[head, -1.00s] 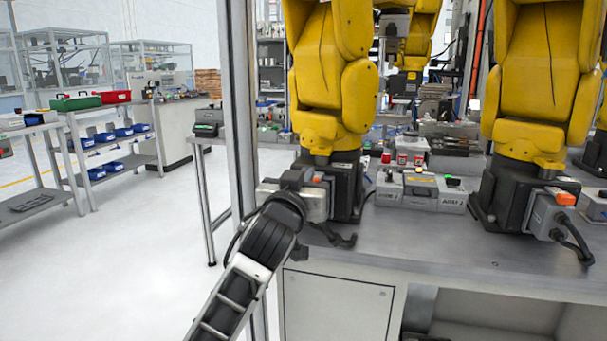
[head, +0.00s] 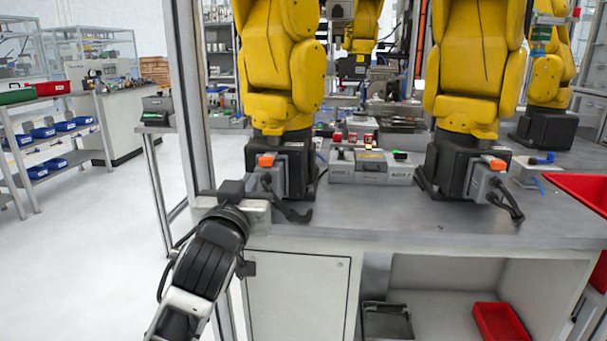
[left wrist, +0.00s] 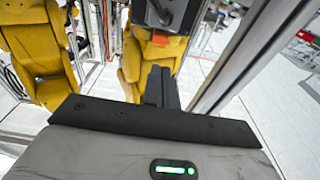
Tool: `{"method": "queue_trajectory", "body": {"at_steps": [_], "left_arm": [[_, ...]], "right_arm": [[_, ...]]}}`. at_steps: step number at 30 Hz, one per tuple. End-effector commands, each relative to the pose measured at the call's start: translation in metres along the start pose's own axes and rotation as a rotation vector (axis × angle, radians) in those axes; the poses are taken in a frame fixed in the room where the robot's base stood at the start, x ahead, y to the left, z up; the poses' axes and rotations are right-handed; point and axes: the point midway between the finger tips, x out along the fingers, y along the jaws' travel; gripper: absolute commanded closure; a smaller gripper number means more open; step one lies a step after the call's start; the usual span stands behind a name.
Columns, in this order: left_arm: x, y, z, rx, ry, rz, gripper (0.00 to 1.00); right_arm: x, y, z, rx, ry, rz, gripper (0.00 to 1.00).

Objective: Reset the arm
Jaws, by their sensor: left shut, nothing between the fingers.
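The left yellow arm (head: 281,70) and the middle yellow arm (head: 472,70) stand on black bases on the grey workbench (head: 375,215). Grey control boxes (head: 398,174) sit between them, one with a green button on top and a label too small to read surely. Red buttons (head: 345,137) show just behind. My left gripper (head: 231,188) is at the bench's left front corner, left of the left arm's base, apart from the boxes. In the left wrist view its black fingers (left wrist: 162,88) are together and empty, with yellow arm parts beyond. My right gripper is not in view.
A metal post (head: 187,90) stands close behind my left gripper. A red bin (head: 580,190) is at the right. A red tray (head: 500,322) lies on the shelf below. The bench's front strip is mostly clear.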

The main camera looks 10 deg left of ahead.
Motion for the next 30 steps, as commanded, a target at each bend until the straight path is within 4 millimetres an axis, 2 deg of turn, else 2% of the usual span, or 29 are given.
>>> {"method": "queue_trajectory", "body": {"at_steps": [2, 4, 8, 9, 11, 12, 15, 18, 22, 25, 30], "left_arm": [[-0.002, 0.002, 0.007, 0.004, -0.019, 0.009, 1.0], [-0.01, 0.006, 0.025, 0.014, -0.061, 0.031, 1.0], [-0.046, 0.019, 0.087, 0.037, -0.208, 0.113, 1.0], [-0.064, 0.024, 0.11, 0.042, -0.264, 0.146, 1.0], [-0.096, 0.032, 0.141, 0.044, -0.348, 0.196, 1.0], [-0.119, 0.035, 0.16, 0.042, -0.402, 0.227, 1.0], [-0.179, 0.043, 0.196, 0.028, -0.523, 0.292, 1.0], [-0.232, 0.047, 0.217, 0.009, -0.617, 0.337, 1.0], [-0.278, 0.05, 0.23, -0.012, -0.691, 0.367, 1.0], [-0.293, 0.051, 0.234, -0.02, -0.716, 0.376, 1.0], [-0.296, 0.051, 0.236, -0.022, -0.72, 0.379, 1.0]], "right_arm": [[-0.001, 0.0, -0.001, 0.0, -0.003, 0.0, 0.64], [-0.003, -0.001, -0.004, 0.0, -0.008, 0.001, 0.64], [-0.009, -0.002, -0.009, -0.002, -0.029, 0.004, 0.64], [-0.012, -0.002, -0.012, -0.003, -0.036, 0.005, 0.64], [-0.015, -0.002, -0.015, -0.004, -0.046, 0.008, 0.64], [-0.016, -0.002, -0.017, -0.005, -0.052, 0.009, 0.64], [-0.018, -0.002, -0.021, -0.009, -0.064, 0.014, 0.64], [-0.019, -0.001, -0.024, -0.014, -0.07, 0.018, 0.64], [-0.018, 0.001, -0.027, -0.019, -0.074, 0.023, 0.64], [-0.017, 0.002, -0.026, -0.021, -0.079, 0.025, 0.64], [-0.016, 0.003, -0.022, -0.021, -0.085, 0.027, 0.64]]}}
